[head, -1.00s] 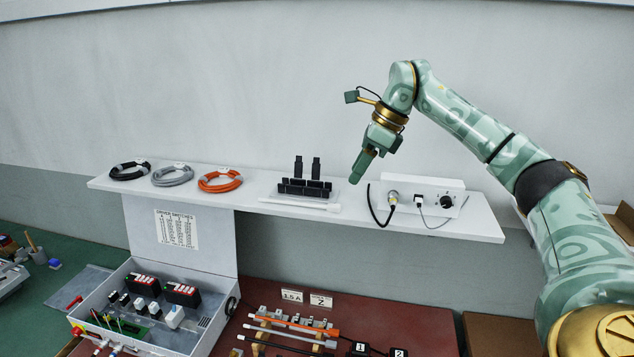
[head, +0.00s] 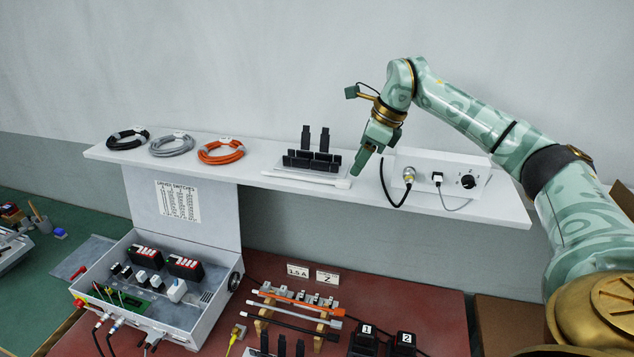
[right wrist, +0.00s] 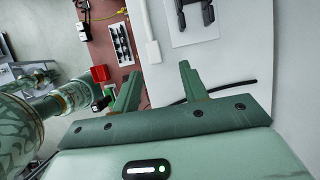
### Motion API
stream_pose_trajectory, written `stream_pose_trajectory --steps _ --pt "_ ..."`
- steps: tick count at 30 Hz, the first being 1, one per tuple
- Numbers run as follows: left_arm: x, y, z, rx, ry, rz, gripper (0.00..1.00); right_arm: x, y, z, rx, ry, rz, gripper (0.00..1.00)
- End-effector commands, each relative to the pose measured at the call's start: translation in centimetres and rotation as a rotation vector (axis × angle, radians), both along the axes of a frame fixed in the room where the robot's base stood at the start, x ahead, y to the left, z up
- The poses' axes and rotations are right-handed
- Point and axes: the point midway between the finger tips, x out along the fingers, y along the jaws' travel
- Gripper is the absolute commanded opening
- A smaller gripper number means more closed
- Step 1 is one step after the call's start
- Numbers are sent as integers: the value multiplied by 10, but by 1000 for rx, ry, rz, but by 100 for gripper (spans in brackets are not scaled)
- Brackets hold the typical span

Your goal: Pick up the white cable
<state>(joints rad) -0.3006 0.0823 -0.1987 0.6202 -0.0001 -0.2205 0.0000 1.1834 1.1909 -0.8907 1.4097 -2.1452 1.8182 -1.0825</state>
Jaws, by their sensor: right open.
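A pale grey-white coiled cable (head: 172,145) lies on the white shelf, between a black coil (head: 128,139) and an orange coil (head: 221,152). A pale straight cable-like piece (head: 284,307) also lies in the rack below, between an orange and a black one; I cannot tell which of the two the task means. My right gripper (head: 361,160) is over the shelf, right of the black holder and well right of the coils. In the right wrist view its two fingers (right wrist: 160,88) are apart with nothing held between them.
The shelf (head: 460,206) also bears a black holder (head: 311,161), a white bar (head: 306,179) and a white control box (head: 445,174) with a black lead near my right gripper. Below stand a grey switch box (head: 200,318) and a red table (head: 425,310).

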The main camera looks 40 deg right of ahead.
Motion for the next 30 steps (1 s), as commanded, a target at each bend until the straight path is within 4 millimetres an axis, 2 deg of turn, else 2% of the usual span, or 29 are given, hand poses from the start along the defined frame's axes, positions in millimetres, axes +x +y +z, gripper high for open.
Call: stream_pose_trajectory --steps 6,9,17,21,22,30 --pt "2 -2 0 -3 -3 1 36 7 15 -32 2 4 2 44" --pt "2 -3 0 -4 -4 1 36 11 17 -42 2 2 1 44" --pt "2 -3 0 -4 -3 0 36 12 18 -45 1 1 0 44" --pt "1 -3 0 -4 -2 0 36 12 18 -45 1 2 1 5" --pt "1 -3 0 -4 -2 0 36 12 18 -45 1 1 1 0" --pt "0 -3 0 -4 -1 -1 36 12 18 -44 1 1 0 0"
